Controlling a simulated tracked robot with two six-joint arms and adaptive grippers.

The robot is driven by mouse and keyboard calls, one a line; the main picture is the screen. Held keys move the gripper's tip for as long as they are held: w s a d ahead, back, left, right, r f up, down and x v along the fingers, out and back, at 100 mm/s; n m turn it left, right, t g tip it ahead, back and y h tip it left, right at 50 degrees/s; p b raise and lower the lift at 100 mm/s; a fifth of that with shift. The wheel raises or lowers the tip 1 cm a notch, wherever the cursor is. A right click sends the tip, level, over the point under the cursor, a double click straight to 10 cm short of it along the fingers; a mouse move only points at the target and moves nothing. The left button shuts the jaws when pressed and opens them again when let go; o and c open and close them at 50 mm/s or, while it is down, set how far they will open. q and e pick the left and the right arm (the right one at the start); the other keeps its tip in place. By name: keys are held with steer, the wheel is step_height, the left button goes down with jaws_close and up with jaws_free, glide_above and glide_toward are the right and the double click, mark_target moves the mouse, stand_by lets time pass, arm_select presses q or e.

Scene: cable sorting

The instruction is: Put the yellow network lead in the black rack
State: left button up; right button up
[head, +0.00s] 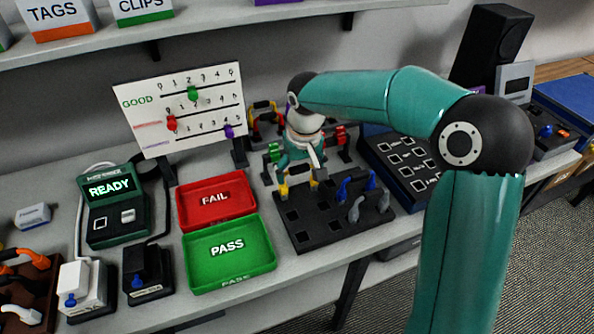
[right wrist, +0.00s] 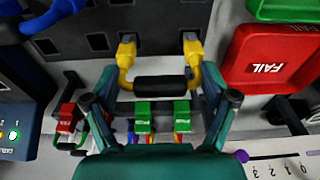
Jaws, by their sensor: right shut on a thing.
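The yellow network lead (right wrist: 123,76) has a black grip bar and two yellow plugs. In the head view its plugs (head: 283,190) show at the back left edge of the black rack (head: 330,232). My right gripper (head: 301,168) is over that edge, pointing down, shut on the yellow lead. In the right wrist view my gripper (right wrist: 160,85) has its fingers on either side of the lead, and the plugs meet the edge of the black rack (right wrist: 155,15). I cannot tell whether they are seated in its holes. My left gripper is not in view.
Blue and grey leads (head: 357,190) stand in the rack's right part. Green and red leads (head: 274,152) are on a stand behind the rack. A red FAIL tray (head: 217,188) and green PASS tray (head: 268,258) lie left. A dark switch box (head: 385,145) is right.

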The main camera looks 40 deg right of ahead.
steer(key=shift+f+b, duration=0.35)
steer(key=shift+f, duration=0.1)
stand_by(0.8)
steer(key=o, duration=1.1)
steer(key=shift+r, duration=0.1)
steer(key=shift+r+p, duration=3.3)
steer(key=shift+r, duration=0.7)
